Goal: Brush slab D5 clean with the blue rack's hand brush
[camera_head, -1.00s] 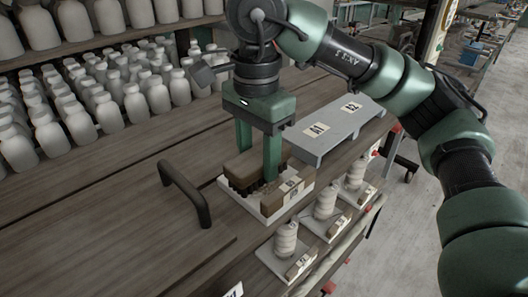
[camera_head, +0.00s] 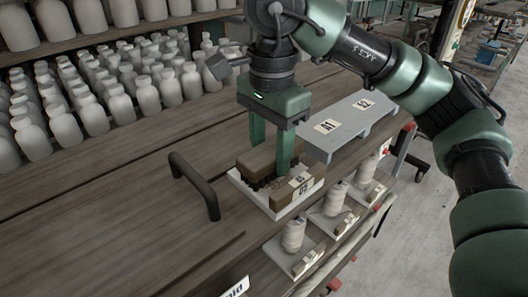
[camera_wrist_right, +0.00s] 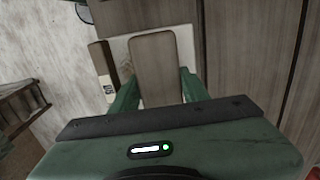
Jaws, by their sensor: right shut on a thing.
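My right gripper (camera_head: 270,160) is shut on the hand brush (camera_head: 257,159), a brown wooden block with dark bristles underneath. The bristles are over the white slab (camera_head: 277,213) on the bench; I cannot tell whether they touch its surface. A brown block with labels, one reading D5 (camera_head: 303,188), sits along the slab's front edge. In the right wrist view the brush (camera_wrist_right: 155,65) lies between the two green fingers, with the pale slab (camera_wrist_right: 122,52) beside it. Most of the slab's top is hidden by the brush. My left gripper is not in view.
A black arched handle (camera_head: 197,184) stands left of the slab. Pale bottles (camera_head: 90,113) fill the back left.

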